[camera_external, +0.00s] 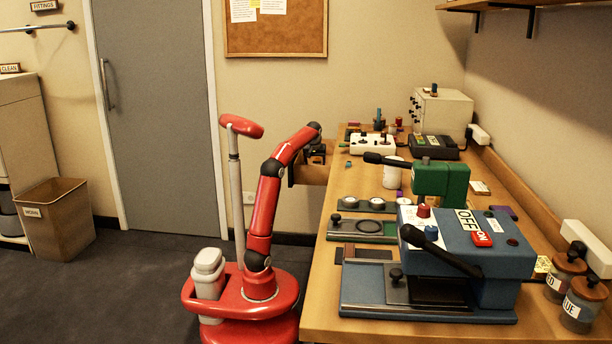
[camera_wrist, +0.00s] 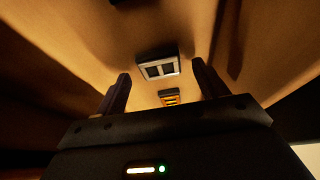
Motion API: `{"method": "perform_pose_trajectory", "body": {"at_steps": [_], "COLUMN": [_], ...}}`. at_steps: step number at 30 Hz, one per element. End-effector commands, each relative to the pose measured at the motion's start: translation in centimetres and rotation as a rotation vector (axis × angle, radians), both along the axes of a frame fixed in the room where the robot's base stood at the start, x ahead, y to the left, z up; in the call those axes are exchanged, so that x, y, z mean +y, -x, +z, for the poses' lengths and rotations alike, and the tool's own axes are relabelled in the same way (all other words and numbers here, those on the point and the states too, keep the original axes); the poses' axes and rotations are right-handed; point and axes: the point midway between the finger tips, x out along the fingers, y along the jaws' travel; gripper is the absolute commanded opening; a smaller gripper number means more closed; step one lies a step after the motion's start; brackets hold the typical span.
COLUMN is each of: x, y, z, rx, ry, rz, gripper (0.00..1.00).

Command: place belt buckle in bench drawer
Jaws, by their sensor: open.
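My gripper (camera_external: 317,158) is over the pulled-out bench drawer (camera_external: 306,175) at the far left edge of the bench. In the wrist view its two dark fingers (camera_wrist: 161,70) are spread apart and empty, pointing into a wooden interior that looks like the drawer's. A silver rectangular frame with dark openings (camera_wrist: 157,68), looking like the belt buckle, lies on the wooden surface between the fingertips, apart from both. A smaller brass-coloured piece (camera_wrist: 169,98) lies close to it, and I cannot tell what it is. Neither piece shows in the outside view.
A blue press (camera_external: 460,255) with a black lever fills the near bench, with a green press (camera_external: 441,180) behind it. A white container (camera_external: 392,174) and a white box (camera_external: 374,145) stand farther back. Jars (camera_external: 581,303) stand at the right.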

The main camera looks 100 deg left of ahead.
Motion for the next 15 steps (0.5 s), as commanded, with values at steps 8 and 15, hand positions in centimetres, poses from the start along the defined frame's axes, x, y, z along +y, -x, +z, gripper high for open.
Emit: {"method": "perform_pose_trajectory", "body": {"at_steps": [8, 15], "x": [-2.3, -3.8], "y": [-0.1, 0.0], "z": [6.1, 9.4], "rx": [-0.001, 0.000], "ry": [-0.004, -0.001], "rz": [-0.002, -0.001], "gripper": [0.72, 0.72]}}
